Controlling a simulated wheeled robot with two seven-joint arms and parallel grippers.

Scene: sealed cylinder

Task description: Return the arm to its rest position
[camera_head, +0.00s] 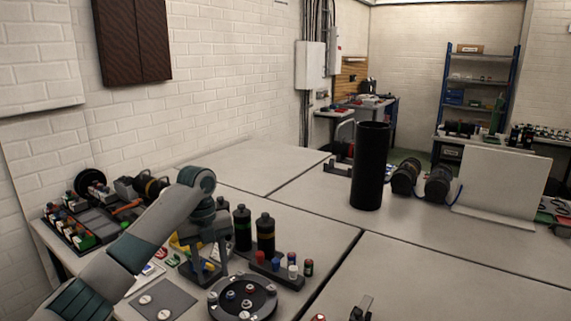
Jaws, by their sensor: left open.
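My left arm reaches in from the lower left, and its gripper (210,262) points down over the left table. Its jaws are open and appear empty, between the yellow items and the round dark tray (242,299). Whether the fingertips touch anything below is hard to tell. A tall black cylinder (369,168) stands upright on the table farther back, well apart from the gripper.
Two dark bottles (265,234) and a rack of small coloured-capped vials (278,267) stand just right of the gripper. A grey plate with two discs (163,300) lies left. A white panel (500,182) stands at right. The back-left tabletop (255,163) is clear.

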